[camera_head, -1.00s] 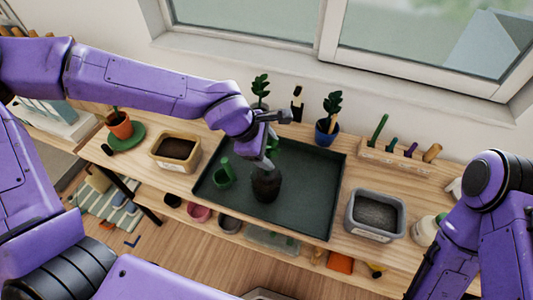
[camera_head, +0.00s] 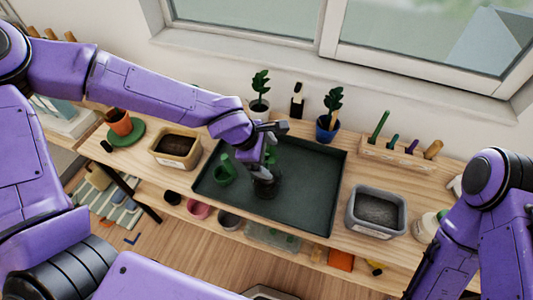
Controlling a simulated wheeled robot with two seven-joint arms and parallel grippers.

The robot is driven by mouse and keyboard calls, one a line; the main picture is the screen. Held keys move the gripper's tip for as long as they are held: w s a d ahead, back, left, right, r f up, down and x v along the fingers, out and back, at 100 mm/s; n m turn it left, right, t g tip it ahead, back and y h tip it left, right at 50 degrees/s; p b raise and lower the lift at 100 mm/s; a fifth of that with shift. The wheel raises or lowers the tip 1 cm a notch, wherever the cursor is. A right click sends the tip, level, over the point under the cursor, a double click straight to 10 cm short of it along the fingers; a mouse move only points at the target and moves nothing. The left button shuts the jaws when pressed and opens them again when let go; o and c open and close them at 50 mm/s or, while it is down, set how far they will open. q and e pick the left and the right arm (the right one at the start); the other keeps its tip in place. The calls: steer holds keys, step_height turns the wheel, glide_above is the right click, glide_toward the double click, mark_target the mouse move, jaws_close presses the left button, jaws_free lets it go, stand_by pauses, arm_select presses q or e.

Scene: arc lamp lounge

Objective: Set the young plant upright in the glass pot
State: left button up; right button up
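My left gripper (camera_head: 268,163) is over the middle of the dark green tray (camera_head: 310,190), pointing down. It appears shut on the young plant (camera_head: 270,152), of which only bits of green show beside the fingers. Directly below is the dark glass pot (camera_head: 265,188), standing in the tray. The plant's root ball seems to be down inside or at the mouth of the pot; the gripper hides much of this, so I cannot tell whether it rests on the bottom.
A green watering can (camera_head: 224,172) stands in the tray just left of the pot. A soil box (camera_head: 174,150) is left of the tray and a grey gravel bin (camera_head: 376,212) right. Potted plants (camera_head: 327,128) stand behind. The tray's right half is clear.

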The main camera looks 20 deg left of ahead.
arm_select(q)
steer(key=shift+r, duration=0.1)
steer(key=v, duration=1.2)
steer(key=shift+r+p, duration=0.4)
steer(key=shift+r, duration=0.05)
steer(key=shift+s, duration=0.1)
